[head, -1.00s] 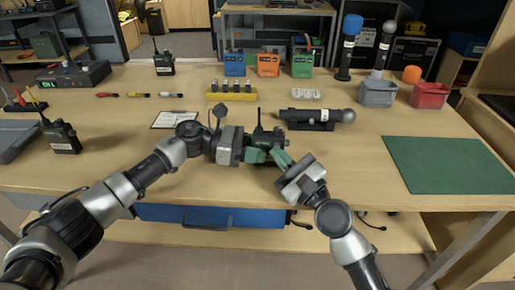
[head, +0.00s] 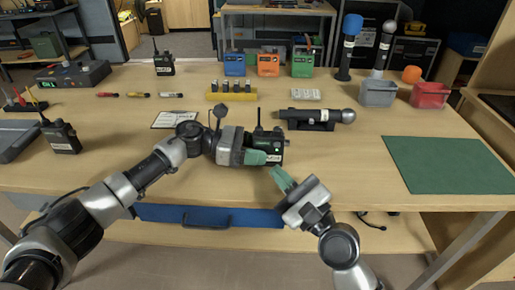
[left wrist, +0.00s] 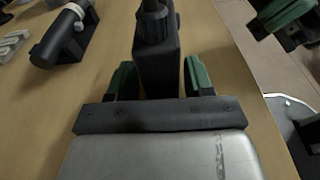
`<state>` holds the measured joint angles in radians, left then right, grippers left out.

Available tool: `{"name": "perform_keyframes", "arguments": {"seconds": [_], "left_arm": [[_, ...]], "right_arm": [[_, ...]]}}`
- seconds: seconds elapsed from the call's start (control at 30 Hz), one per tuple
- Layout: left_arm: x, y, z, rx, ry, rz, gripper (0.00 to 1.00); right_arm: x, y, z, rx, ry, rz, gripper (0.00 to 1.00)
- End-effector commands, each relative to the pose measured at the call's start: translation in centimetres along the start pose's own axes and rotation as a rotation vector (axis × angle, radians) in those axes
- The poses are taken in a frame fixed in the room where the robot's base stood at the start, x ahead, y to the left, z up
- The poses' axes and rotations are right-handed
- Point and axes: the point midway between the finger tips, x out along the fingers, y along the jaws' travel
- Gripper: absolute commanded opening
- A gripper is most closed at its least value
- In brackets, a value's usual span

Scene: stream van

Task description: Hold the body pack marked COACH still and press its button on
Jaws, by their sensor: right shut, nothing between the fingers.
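A black body pack (head: 270,143) with a stub antenna is upright near the middle of the table. A small green light shows on its face, above a white label too small to read. My left gripper (head: 262,157) is shut on this pack from the left; the left wrist view shows the pack (left wrist: 157,65) between its green fingers. My right gripper (head: 280,177) is shut and empty, just below and in front of the pack, apart from it. It also shows in the left wrist view (left wrist: 282,15) at the upper right.
Two other body packs stand at the back (head: 165,64) and left (head: 62,137). A microphone lies in a black cradle (head: 313,126) behind the held pack. A white card (head: 174,119) lies behind my left arm. A green mat (head: 445,165) is at right.

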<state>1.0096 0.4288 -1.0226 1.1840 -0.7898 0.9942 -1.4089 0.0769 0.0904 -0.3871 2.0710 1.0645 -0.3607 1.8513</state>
Motion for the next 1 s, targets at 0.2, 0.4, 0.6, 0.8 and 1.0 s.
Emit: {"name": "perform_keyframes", "arguments": {"seconds": [0.2,0.4,0.6,0.8,1.0], "left_arm": [[0.0,0.0,0.0,0.000,0.000,0.000,0.67],[-0.3,0.1,0.0,0.000,0.000,0.002,0.67],[-3.3,0.1,-0.1,-0.001,0.001,0.005,0.67],[-7.6,0.1,0.0,-0.001,0.000,0.004,0.67],[-10.8,0.1,-0.1,0.000,0.000,0.002,0.67]], "right_arm": [[0.0,0.0,0.0,0.000,0.000,0.000,0.00],[0.0,0.0,0.0,0.000,0.000,0.000,0.00],[0.0,0.0,0.0,0.000,0.000,0.000,0.00],[0.0,0.0,0.0,0.000,0.000,0.000,0.00],[0.0,0.0,0.0,0.000,0.000,0.000,0.00]]}}
